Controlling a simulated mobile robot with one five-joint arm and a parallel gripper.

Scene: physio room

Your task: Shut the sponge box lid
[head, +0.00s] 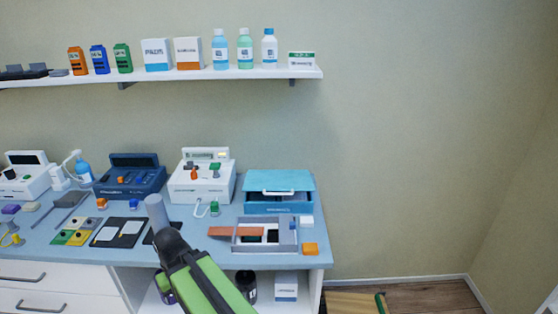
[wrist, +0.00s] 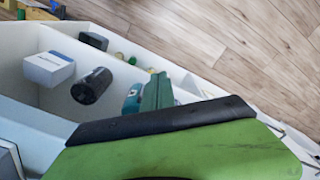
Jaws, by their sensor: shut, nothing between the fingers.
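The sponge box is most likely the blue box (head: 278,208) at the right end of the bench in the head view. Its lighter blue lid (head: 280,180) has a white handle (head: 278,193) along its front. The lid looks low over the box and slightly tilted; I cannot tell how wide the gap is. No sponge shows. My gripper (head: 154,208), at the end of my green and black arm, is shut and empty. It is over the bench front, left of the box and apart from it.
A grey tray (head: 285,240) with a reddish-brown bar stands in front of the box, with an orange block (head: 310,249) beside it. A white device (head: 202,180) stands left of the box. A wall shelf (head: 210,77) hangs above. Open floor (head: 425,297) lies right of the bench.

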